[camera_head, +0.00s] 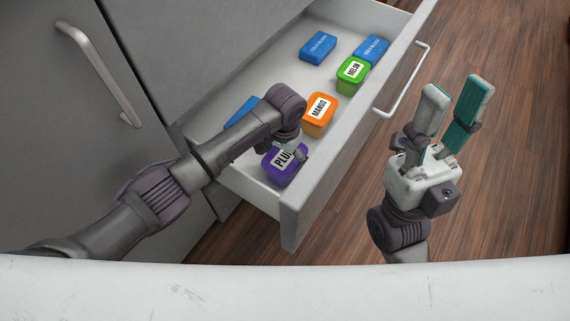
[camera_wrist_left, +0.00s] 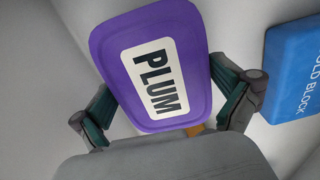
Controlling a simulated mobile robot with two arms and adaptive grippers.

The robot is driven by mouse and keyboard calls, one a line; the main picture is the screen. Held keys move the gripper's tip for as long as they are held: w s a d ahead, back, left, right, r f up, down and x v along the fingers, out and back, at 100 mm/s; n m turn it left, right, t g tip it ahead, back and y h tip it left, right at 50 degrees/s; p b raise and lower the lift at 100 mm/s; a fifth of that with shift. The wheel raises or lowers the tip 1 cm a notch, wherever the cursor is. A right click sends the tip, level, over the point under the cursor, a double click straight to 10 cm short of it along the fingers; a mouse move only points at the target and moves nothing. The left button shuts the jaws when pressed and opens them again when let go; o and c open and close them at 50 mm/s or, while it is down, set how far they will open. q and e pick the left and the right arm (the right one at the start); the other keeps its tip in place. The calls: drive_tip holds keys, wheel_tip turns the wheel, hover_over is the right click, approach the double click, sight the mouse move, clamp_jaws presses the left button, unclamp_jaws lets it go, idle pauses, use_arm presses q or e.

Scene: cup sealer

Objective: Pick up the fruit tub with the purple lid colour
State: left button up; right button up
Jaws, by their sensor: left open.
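The fruit tub with the purple lid (camera_head: 273,168) sits at the near end of the open drawer, its white label reading PLUM. In the left wrist view its lid (camera_wrist_left: 194,58) fills the middle. My left gripper (camera_wrist_left: 168,112) is open, with one finger on each side of the tub's near end; I cannot tell whether they touch it. In the head view my left arm and wrist hide part of the tub and most of that gripper. My right gripper (camera_head: 448,112) is open and empty, outside the drawer to the right.
An orange MANGO tub (camera_head: 311,126) and a green MELON tub (camera_head: 346,86) stand farther back in the drawer (camera_head: 340,155). Blue cold blocks (camera_head: 318,47) lie along it; one (camera_wrist_left: 301,70) is right of the plum tub in the wrist view. Drawer walls are close.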

use_arm(q)
wheel_tip(320, 180, down, 3)
drive_tip(key=shift+r+b, duration=0.1)
drive_tip(key=shift+b, duration=0.35)
drive_tip(key=shift+c, duration=0.3)
drive_tip(key=c, duration=1.3)
drive_tip(key=shift+r, duration=0.15)
